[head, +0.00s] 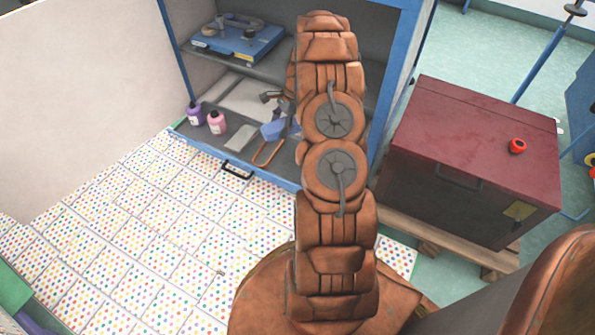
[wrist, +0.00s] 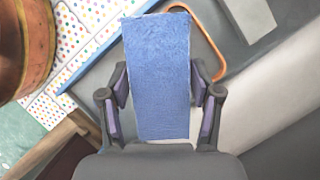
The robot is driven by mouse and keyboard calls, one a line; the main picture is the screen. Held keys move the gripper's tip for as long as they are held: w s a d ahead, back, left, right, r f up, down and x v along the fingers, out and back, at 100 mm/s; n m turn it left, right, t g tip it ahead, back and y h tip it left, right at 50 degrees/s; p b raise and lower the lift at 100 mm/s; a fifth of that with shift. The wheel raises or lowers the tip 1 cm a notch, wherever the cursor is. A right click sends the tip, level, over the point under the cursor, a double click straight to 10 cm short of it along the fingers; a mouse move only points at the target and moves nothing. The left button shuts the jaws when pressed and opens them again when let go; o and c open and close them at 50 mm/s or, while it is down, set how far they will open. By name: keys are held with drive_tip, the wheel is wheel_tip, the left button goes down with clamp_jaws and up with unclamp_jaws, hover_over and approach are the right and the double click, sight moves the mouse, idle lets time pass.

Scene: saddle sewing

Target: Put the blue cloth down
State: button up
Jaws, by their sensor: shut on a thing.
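The blue cloth (wrist: 158,75) is a flat, textured blue strip between the two fingers of my gripper (wrist: 160,115) in the wrist view. My gripper is shut on it, with a finger at each long side. In the head view the cloth (head: 273,130) is a small blue patch at the front of the lower shelf area, beside my arm. My gripper (head: 272,112) is partly hidden there behind my arm. Whether the cloth touches the shelf cannot be told.
The grey lower shelf (head: 215,147) holds a purple bottle (head: 195,115), a pink bottle (head: 216,122), a grey block (head: 241,138) and an orange loop (head: 268,154). A blue device (head: 238,41) sits on the shelf above. A dark red chest (head: 475,150) stands to the right.

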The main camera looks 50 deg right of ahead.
drive_tip(key=m+b, duration=0.2)
hover_over(293, 164)
drive_tip(key=s+d, duration=0.1)
wheel_tip(293, 164, down, 8)
drive_tip(key=shift+t+h, duration=0.3)
wheel_tip(293, 164, down, 10)
drive_tip(key=b, duration=0.4)
drive_tip(key=shift+d+r, duration=0.1)
drive_tip(key=shift+r, duration=0.1)
drive_tip(key=shift+w, duration=0.1)
drive_tip(key=o, duration=1.3)
